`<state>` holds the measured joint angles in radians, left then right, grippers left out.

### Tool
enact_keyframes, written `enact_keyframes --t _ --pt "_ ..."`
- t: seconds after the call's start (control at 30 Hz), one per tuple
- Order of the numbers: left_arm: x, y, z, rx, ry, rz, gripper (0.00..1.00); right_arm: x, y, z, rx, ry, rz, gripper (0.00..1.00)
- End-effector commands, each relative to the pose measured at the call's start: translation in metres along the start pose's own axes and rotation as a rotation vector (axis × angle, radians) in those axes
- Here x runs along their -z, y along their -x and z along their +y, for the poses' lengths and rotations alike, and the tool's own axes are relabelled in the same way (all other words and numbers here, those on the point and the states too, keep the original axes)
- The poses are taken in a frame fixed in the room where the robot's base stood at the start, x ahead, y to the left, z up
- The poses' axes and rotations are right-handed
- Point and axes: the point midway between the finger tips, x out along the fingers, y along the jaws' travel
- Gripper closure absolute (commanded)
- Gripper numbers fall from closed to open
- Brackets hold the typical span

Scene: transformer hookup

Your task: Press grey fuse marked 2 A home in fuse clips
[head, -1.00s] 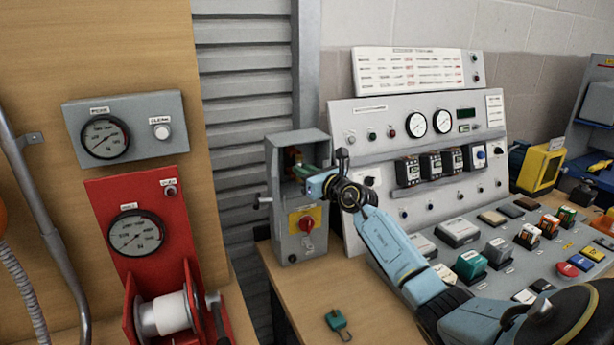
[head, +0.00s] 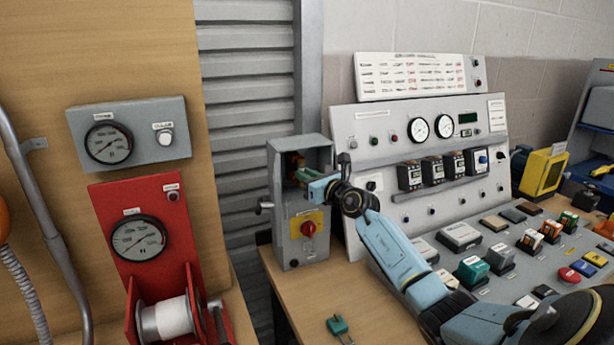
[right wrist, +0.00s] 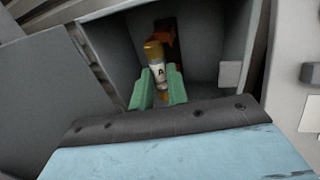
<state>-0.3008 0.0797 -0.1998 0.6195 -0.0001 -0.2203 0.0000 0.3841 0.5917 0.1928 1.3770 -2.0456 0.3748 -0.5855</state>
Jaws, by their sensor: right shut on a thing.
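The fuse (right wrist: 159,72) has a pale body with a dark mark and brass-coloured end caps. It stands between the green fingers of my right gripper (right wrist: 158,90), which are shut on it inside the open grey box. An orange-brown part, likely a fuse clip (right wrist: 165,40), shows just behind the fuse's upper end; I cannot tell whether they touch. In the head view my right gripper (head: 303,174) reaches into the grey switch box (head: 285,215), and the fuse is too small to make out. The lower clip is hidden. My left gripper is not in view.
The box has a red rotary knob (head: 308,229) on a yellow plate below its opening, and a side lever (head: 264,206). A sloped control panel (head: 420,125) stands close on the right. A green padlock-like item (head: 338,326) lies on the bench. A red reel stand (head: 110,225) is at left.

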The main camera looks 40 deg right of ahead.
Motion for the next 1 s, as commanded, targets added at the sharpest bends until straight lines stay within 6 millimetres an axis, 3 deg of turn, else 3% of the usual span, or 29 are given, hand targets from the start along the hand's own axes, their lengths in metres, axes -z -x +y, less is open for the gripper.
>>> enact_keyframes --t 1.0 --pt "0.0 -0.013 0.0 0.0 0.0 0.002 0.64 0.001 -0.017 -0.004 0.0 0.0 0.0 1.0"
